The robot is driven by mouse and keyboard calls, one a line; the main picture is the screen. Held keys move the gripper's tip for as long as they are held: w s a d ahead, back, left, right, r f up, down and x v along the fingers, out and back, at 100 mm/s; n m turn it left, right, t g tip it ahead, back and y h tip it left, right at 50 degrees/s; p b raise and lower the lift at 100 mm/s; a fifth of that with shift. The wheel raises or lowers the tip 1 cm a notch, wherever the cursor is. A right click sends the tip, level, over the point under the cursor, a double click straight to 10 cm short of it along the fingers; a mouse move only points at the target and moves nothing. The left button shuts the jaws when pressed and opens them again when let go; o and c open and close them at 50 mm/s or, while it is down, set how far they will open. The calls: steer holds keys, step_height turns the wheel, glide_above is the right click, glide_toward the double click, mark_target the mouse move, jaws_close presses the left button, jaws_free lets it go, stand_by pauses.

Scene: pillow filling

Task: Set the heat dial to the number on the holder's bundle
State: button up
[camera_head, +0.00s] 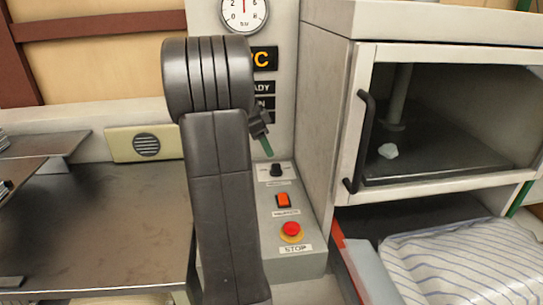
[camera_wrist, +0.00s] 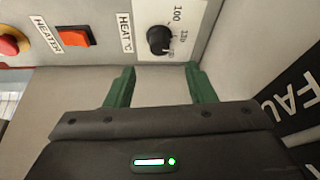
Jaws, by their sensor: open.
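The heat dial (camera_wrist: 160,40) is a round black knob on a pale panel labelled "HEAT °C" in the wrist view. Its scale shows 100, with further numbers that are hard to read and partly hidden. The dial also shows in the head view (camera_head: 276,170). My gripper (camera_wrist: 160,68) is open, its two green fingers pointing at the dial from just short of it, one to each side, with nothing between them. In the head view my gripper (camera_head: 266,147) is mostly hidden behind my arm. No holder's bundle with a readable number is in view.
An orange heater switch (camera_head: 283,200) and a red stop button (camera_head: 291,231) sit below the dial. A cabinet with a black-handled glass door (camera_head: 366,140) stands right, above a striped pillow (camera_head: 450,262). A metal table (camera_head: 95,225) is left. A round gauge (camera_head: 244,14) hangs above.

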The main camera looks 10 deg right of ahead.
mark_target(276, 165)
steer(key=v, duration=0.6)
steer(key=b+x, duration=0.1)
steer(key=x, duration=1.2)
steer(key=shift+d+f, duration=0.1)
steer(key=shift+f, duration=0.25)
